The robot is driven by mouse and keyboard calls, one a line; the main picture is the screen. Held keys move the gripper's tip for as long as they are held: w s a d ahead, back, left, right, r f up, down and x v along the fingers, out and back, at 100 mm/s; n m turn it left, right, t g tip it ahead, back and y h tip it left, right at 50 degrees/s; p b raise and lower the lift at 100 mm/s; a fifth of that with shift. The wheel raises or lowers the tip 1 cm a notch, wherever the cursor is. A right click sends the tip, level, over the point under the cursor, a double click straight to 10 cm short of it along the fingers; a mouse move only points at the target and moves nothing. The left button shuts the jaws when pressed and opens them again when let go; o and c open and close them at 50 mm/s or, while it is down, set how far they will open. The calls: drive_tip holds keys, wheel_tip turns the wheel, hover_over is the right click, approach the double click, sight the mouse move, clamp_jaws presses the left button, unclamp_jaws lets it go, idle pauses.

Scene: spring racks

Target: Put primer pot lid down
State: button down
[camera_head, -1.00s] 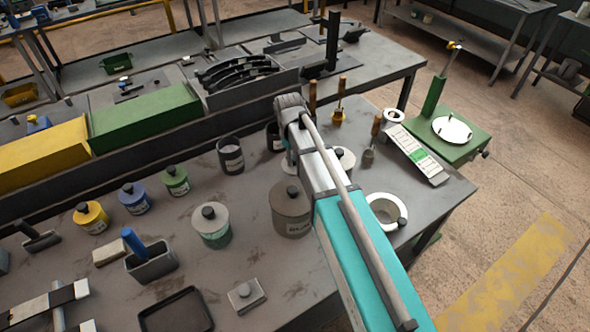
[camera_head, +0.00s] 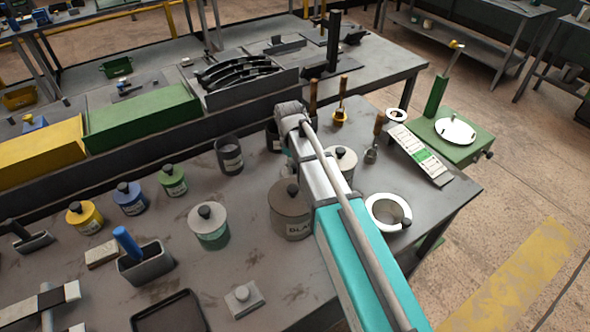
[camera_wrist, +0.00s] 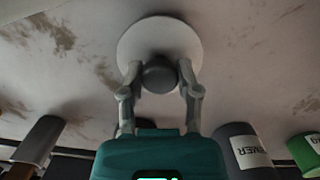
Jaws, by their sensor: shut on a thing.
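In the wrist view a round, pale lid (camera_wrist: 137,34) with a dark round knob (camera_wrist: 159,74) lies flat above or on the grey bench top. My gripper (camera_wrist: 159,80) has its two fingers closed on the knob from both sides. Whether the lid touches the bench I cannot tell. The grey primer pot (camera_wrist: 246,152), with a white label, is at the lower right of the wrist view. In the head view it is the dark open pot (camera_head: 229,156), left of my arm. My gripper and the lid are mostly hidden behind my arm there.
A green-labelled pot (camera_wrist: 306,150) and a grey cup (camera_wrist: 40,139) flank the wrist view's lower edge. In the head view a large brown lidded pot (camera_head: 291,213) and a pale-green lidded pot (camera_head: 208,229) stand near my arm.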

drive_tip(key=shift+f, duration=0.25)
drive_tip(key=shift+c, duration=1.6)
unclamp_jaws()
drive_tip(key=shift+r, duration=0.2)
wheel_tip(320, 180, up, 12)
drive_tip(key=w+a+p, duration=0.1)
drive_tip(key=p, duration=1.1)
drive_tip(key=shift+d, duration=0.1)
drive_tip(key=s+d+m, duration=0.1)
drive_tip(key=s+d, duration=0.1)
drive_tip(key=d, duration=0.1)
drive_tip(key=s+d+m, duration=0.1)
drive_tip(key=s+d, duration=0.1)
drive_tip(key=d, duration=0.2)
drive_tip(key=s+d+m, duration=0.2)
drive_tip(key=d, duration=0.2)
drive_tip(key=shift+s+d+f+y, duration=0.1)
drive_tip(key=shift+s+d+y, duration=0.1)
drive_tip(key=shift+s+y, duration=0.15)
drive_tip(key=s+d+m+t, duration=0.1)
drive_tip(key=s+d+m, duration=0.4)
drive_tip(key=s+d, duration=0.2)
drive_tip(key=shift+s+d, duration=0.3)
drive_tip(key=shift+d, duration=0.65)
